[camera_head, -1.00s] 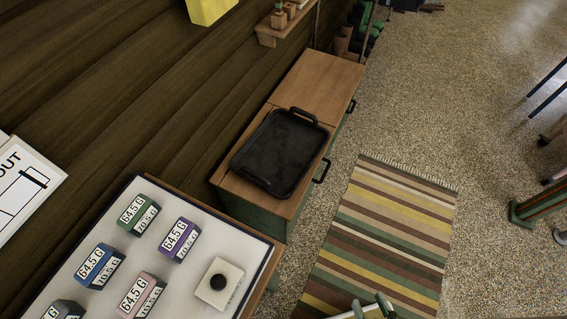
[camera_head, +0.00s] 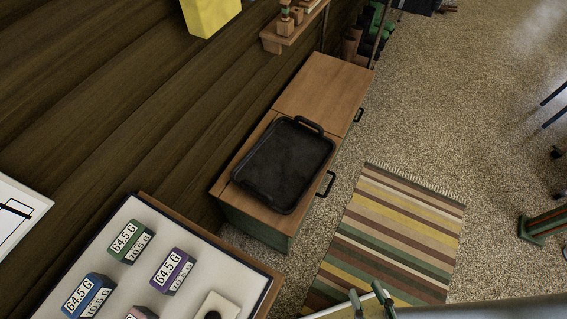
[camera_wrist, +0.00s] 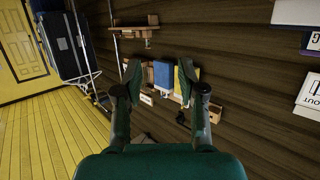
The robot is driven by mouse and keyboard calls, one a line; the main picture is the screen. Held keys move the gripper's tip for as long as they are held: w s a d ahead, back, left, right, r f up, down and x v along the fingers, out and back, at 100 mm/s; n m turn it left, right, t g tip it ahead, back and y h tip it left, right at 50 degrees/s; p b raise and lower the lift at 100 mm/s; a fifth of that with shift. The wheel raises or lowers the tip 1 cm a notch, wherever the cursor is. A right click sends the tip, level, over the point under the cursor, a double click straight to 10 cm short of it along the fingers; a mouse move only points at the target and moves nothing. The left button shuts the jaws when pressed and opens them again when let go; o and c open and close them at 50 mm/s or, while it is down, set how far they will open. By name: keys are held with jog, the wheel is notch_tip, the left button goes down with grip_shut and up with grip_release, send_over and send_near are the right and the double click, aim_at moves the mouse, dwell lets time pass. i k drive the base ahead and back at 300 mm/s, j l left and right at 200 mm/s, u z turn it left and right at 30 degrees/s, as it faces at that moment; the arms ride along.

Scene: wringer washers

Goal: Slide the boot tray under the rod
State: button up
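The black boot tray (camera_head: 284,164) lies flat on top of a low wooden cabinet (camera_head: 322,92) against the dark plank wall. It has a raised rim and a handle at its far end. My gripper (camera_head: 371,301) shows only in part at the bottom edge of the head view, apart from the tray and to its lower right. In the wrist view my gripper (camera_wrist: 157,75) has its two green fingers spread with nothing between them. The wrist view does not show the tray. I cannot make out with certainty which thing is the rod.
A white-topped table (camera_head: 133,271) with several labelled coloured blocks stands at the lower left. A striped rug (camera_head: 395,230) lies on the speckled floor right of the cabinet. A small wall shelf (camera_head: 283,33) is above the cabinet's far end. Open floor (camera_head: 470,110) lies to the right.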

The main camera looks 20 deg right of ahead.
aim_at(279, 169)
jog(key=i+l+u, duration=0.3)
jog(key=l, duration=0.35)
jog(key=i+l+u, duration=0.1)
jog(key=l, duration=0.25)
jog(key=i+l+u, duration=0.15)
jog(key=l, duration=0.25)
jog(key=i+l+u, duration=0.15)
jog(key=l, duration=0.2)
jog(key=i+l+u, duration=0.2)
jog(key=i+l, duration=0.05)
jog(key=l, duration=0.1)
